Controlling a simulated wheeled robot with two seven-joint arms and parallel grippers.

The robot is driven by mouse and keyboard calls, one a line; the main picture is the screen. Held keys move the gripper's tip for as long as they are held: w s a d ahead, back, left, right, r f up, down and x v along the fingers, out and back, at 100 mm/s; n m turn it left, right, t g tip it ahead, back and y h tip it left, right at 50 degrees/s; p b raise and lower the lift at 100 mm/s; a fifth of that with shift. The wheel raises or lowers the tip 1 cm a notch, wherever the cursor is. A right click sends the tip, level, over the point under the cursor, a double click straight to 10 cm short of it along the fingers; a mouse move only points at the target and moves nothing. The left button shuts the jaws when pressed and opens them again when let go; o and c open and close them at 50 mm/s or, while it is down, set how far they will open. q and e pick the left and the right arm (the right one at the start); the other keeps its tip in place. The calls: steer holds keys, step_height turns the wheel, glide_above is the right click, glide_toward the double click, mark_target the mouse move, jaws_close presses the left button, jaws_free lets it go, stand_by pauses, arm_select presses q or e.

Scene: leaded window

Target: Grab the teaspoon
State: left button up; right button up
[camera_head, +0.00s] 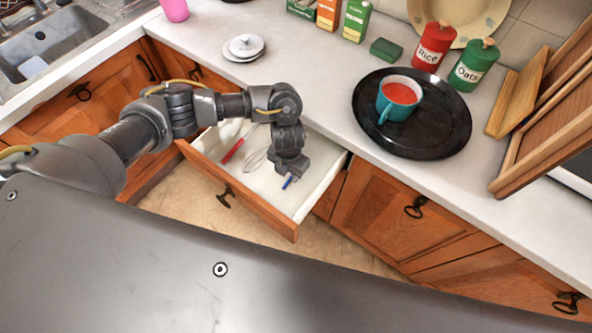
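My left arm reaches in from the left, and its gripper (291,169) is over the right part of an open drawer (215,178). The gripper's fingers point down and are seen from above, so their opening is hidden. A small blue-handled utensil (288,183) shows just below the gripper; most of it is covered, and I cannot tell if it is the teaspoon or if the gripper touches it. A red-handled utensil (233,150) and a wire whisk (256,160) lie further left in the drawer. My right gripper is out of view.
The counter above holds a black tray (440,135) with a teal mug (399,98), red Rice (432,46) and green Oats (473,65) canisters, and a white lidded dish (244,46). A wooden rack (545,130) stands at right. The counter's front edge borders the drawer.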

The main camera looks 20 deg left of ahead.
mark_target(289, 180)
arm_select(q)
steer(key=shift+f+b, duration=0.35)
steer(key=shift+f, duration=1.1)
steer(key=shift+f, duration=0.15)
jaws_close()
